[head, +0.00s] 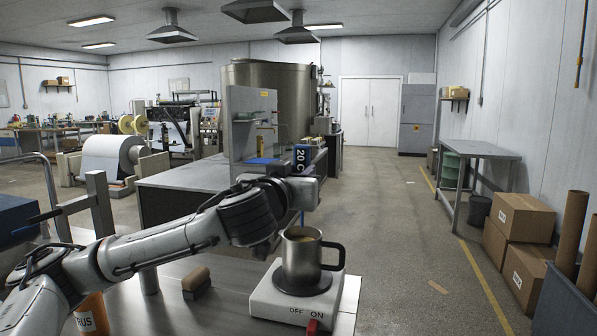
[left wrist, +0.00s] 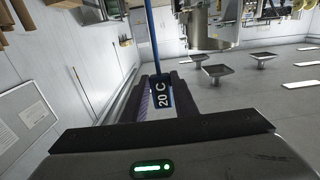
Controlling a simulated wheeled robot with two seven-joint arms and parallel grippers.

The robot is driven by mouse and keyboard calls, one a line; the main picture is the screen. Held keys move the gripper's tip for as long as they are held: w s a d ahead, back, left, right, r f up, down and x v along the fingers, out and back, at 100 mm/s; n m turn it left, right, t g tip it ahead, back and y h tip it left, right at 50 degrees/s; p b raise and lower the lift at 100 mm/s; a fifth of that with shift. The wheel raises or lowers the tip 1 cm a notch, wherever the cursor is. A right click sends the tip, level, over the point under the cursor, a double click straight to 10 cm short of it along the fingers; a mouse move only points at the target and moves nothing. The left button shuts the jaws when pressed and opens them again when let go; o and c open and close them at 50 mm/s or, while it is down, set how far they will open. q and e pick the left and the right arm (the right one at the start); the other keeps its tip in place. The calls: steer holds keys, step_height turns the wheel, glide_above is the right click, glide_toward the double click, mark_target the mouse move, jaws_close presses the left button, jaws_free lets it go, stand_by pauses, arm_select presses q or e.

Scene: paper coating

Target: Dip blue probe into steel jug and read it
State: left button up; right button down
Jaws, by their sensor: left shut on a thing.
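My left gripper (head: 303,176) is shut on the blue probe, whose dark blue display (head: 302,158) reads 20 C. The display also shows between the fingers in the left wrist view (left wrist: 161,93), with the blue stem (left wrist: 152,40) running away from the gripper. The steel jug (head: 301,257) stands upright on a white hot plate (head: 268,298), its black handle to the right and brownish contents inside. The gripper is above the jug's mouth. In the head view only a little blue shows beneath the gripper, and I cannot make out the probe's tip.
The hot plate has OFF and ON marks and a red switch (head: 313,327) at its front. A brown-topped block (head: 196,283) lies to its left on the steel table (head: 215,315). A grey bench (head: 180,184) stands behind. The floor to the right is open, with cardboard boxes (head: 522,217) along the wall.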

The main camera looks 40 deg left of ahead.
steer(key=shift+w+a+f+b, duration=0.1)
steer(key=shift+f+b, duration=1.35)
steer(key=shift+b, duration=0.45)
steer(key=shift+a+f+b, duration=0.1)
steer(key=shift+f+b, duration=1.35)
steer(key=shift+b, duration=0.4)
steer(key=shift+w+r, duration=0.2)
steer(key=shift+f, duration=0.15)
